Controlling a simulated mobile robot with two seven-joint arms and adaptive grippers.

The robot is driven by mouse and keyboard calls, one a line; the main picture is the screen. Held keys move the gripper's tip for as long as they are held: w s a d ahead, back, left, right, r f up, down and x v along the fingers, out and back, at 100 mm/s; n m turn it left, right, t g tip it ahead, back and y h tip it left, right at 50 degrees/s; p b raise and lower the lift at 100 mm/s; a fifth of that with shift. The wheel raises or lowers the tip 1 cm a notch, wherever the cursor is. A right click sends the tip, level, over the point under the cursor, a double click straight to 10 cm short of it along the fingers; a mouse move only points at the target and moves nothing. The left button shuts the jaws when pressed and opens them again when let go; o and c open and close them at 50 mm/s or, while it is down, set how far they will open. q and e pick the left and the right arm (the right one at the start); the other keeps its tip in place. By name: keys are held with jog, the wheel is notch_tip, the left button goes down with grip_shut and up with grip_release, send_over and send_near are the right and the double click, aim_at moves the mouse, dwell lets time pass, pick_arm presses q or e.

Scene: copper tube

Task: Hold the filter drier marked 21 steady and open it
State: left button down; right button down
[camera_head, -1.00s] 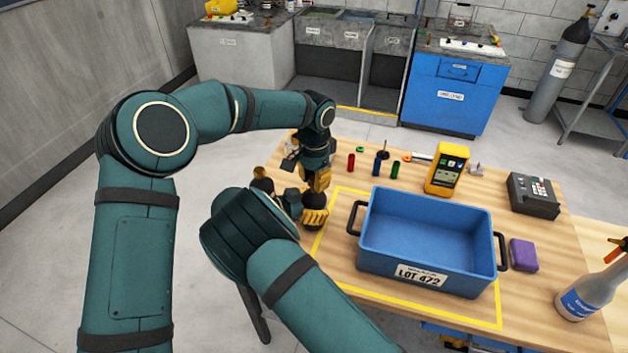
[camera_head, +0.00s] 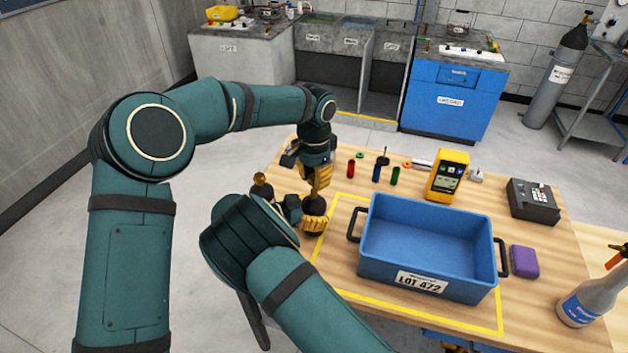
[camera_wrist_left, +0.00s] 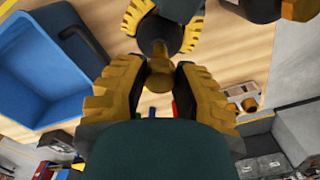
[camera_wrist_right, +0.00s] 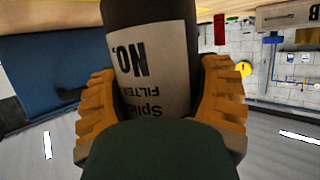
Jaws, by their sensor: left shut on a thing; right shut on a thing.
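The filter drier is a dark cylinder with a pale label (camera_wrist_right: 158,65) reading "NO." and "FILTER"; the number is out of sight. In the head view its dark upper part (camera_head: 314,204) shows between my grippers. My right gripper (camera_head: 313,224) is shut around the body, and its fingers stand on both sides of the label in the right wrist view. My left gripper (camera_head: 318,182) is above, shut on the drier's brass top fitting (camera_wrist_left: 158,76). The fitting is in line with the dark body below it. The drier looks upright.
A blue crate (camera_head: 371,284) marked LOT 472 stands right of the grippers. Behind it are red, blue and green cylinders (camera_head: 377,172) and a yellow meter (camera_head: 447,175). A brass fitting (camera_head: 261,179) is left of the grippers. A spray bottle (camera_head: 588,300) stands far right.

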pick_arm(q)
jog(key=shift+r, duration=1.4)
pick_arm(e)
grip_release()
